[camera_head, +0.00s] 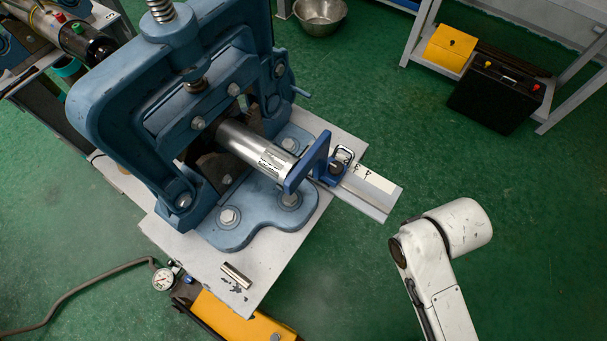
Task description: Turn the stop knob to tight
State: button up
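A blue stop bracket (308,166) stands upright on a flat metal rail (366,205) that juts out from the vise's plate. Its face is at the end of a shiny metal pipe (256,149), and I cannot tell whether they touch. A small dark knob with a bright metal loop (345,154) sits at the bracket's right side; this seems to be the stop knob. How tight it is cannot be seen. A white link of my arm (440,245) is to the lower right, apart from the rail. My gripper is not in view.
A large blue pipe vise (120,95) stands on a pale plate (270,262) and grips the pipe. A short metal piece (236,275) lies on the plate. A gauge (163,279) and a yellow box (235,322) are below. Green floor is free right of the rail.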

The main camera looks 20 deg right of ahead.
aim_at(335, 168)
jog(key=k+l+u, duration=0.25)
jog(key=l, duration=0.3)
jog(key=k+l+u, duration=0.25)
jog(key=k+l, duration=0.15)
jog(key=l, duration=0.1)
